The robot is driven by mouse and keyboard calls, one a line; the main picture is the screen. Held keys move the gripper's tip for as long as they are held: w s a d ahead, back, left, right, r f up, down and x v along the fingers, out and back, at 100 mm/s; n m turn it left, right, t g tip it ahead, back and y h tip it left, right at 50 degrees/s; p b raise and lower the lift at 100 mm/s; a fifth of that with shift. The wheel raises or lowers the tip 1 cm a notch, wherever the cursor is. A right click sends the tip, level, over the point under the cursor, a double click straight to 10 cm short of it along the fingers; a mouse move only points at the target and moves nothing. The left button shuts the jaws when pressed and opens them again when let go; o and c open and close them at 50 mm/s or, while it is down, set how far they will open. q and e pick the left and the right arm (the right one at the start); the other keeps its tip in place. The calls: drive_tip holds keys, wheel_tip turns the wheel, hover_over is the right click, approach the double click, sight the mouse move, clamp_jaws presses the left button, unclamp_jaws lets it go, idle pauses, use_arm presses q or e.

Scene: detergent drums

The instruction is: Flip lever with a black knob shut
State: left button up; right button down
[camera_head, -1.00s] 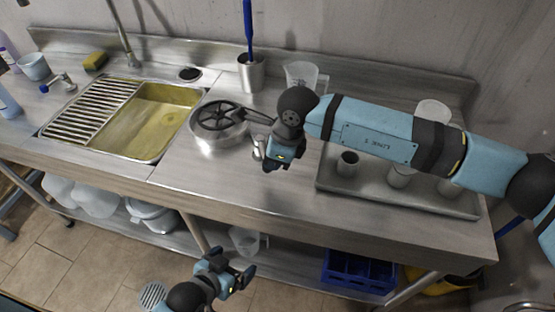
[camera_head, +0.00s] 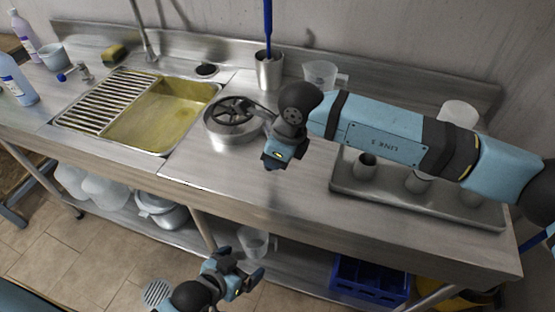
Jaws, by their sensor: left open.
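A round metal drum (camera_head: 234,137) with a black spoked wheel (camera_head: 232,111) on top stands on the steel counter, right of the sink. A thin lever-like bar (camera_head: 262,109) runs from the drum's top toward my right wrist; I see no separate black knob, and my wrist may hide its end. My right gripper (camera_head: 275,164) points down just right of the drum, above the counter; whether its jaws are open cannot be told. My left gripper (camera_head: 246,268) is open and empty, low in front of the counter.
A steel holder (camera_head: 269,71) and clear jug (camera_head: 320,75) stand behind. A tray (camera_head: 430,203) with cups lies right, under my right arm. Bare counter lies in front.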

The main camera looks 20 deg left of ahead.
drive_tip(key=shift+s+a+f+b, duration=0.1)
drive_tip(key=shift+s+a+b, duration=0.15)
drive_tip(key=shift+a+b, duration=0.2)
idle(0.7)
drive_tip(key=shift+d, duration=0.15)
